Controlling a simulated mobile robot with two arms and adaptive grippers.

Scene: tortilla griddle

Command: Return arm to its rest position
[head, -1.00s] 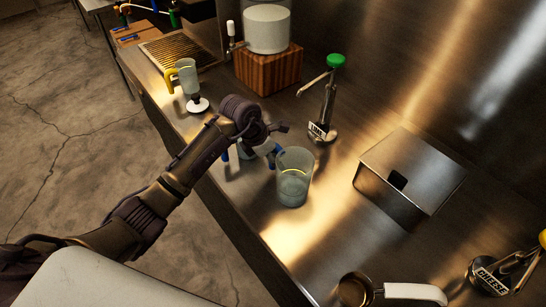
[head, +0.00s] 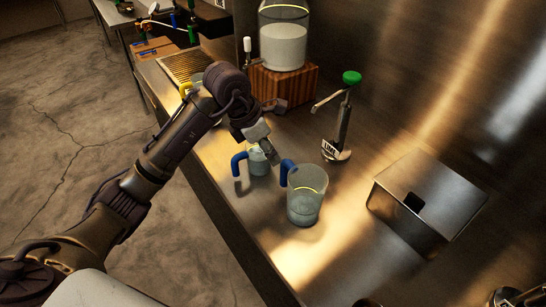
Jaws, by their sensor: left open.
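My left arm comes in from the left and reaches over the steel counter. Its open gripper (head: 266,147) hangs above the counter, with its fingers pointing down close to two clear jugs with blue handles. The larger jug (head: 305,204) stands upright to the right of the fingers, its handle toward them. The smaller jug (head: 258,166) stands just below the gripper in the picture, partly covered by it. Nothing shows held in the fingers; whether they touch a jug cannot be told. My right gripper is not in view.
A green-topped pump dispenser (head: 343,120) and a lidded steel box (head: 428,200) stand to the right. A large clear dispenser (head: 283,43) sits on a wooden block (head: 284,85) behind. A yellow handle (head: 185,89) shows behind my arm. The counter's front edge runs below my arm.

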